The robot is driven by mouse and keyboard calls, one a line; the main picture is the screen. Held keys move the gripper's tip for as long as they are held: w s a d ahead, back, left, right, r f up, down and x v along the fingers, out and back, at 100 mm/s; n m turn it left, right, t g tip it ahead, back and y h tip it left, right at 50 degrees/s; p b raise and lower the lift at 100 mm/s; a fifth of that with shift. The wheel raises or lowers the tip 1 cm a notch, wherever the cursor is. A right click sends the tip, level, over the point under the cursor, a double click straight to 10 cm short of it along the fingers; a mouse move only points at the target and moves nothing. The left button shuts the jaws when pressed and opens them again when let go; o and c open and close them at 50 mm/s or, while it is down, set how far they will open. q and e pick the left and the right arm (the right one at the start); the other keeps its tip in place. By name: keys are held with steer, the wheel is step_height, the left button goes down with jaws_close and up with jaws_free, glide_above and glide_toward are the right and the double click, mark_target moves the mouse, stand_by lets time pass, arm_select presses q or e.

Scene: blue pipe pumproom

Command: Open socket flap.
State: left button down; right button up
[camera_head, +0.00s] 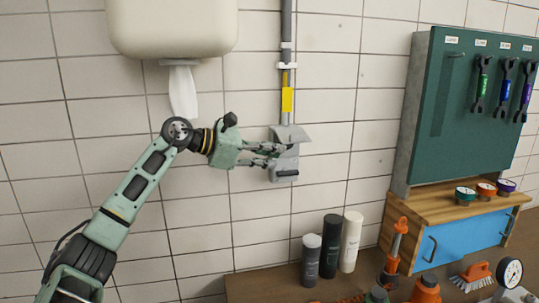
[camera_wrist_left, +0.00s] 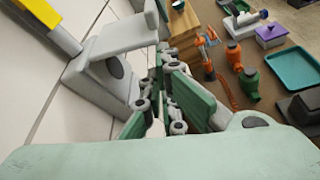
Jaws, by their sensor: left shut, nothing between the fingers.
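The grey socket box (camera_head: 284,170) is on the tiled wall, below a vertical conduit. Its grey flap (camera_head: 291,133) is at the top and sticks out from the box at an angle. In the left wrist view the flap (camera_wrist_left: 124,40) also stands away from the box (camera_wrist_left: 88,82), with a dark round spot beneath it. My left gripper (camera_head: 282,150) is shut and empty, its fingertips in front of the box just below the flap. Whether they touch it, I cannot tell. The fingers partly hide the box's middle. My right gripper is not in view.
A white dispenser (camera_head: 172,28) with hanging paper (camera_head: 183,93) is above my left arm. A yellow label (camera_head: 287,100) is on the conduit. Below stand several bottles (camera_head: 330,246) on a bench. A green tool board (camera_head: 470,110) with wrenches is at the right.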

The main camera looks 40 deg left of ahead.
arm_select(q)
steer(key=shift+s+d+r+p, duration=0.15)
steer(key=shift+r+p, duration=0.05)
steer(key=shift+r, duration=0.35)
steer(key=shift+s+d+r+p, duration=0.1)
steer(key=shift+d+r+p, duration=0.1)
steer(key=shift+r, duration=0.35)
steer(key=shift+s+d+r+p, duration=0.15)
steer(key=shift+r+p, duration=0.05)
steer(key=shift+r, duration=0.35)
steer(key=shift+s+d, duration=0.15)
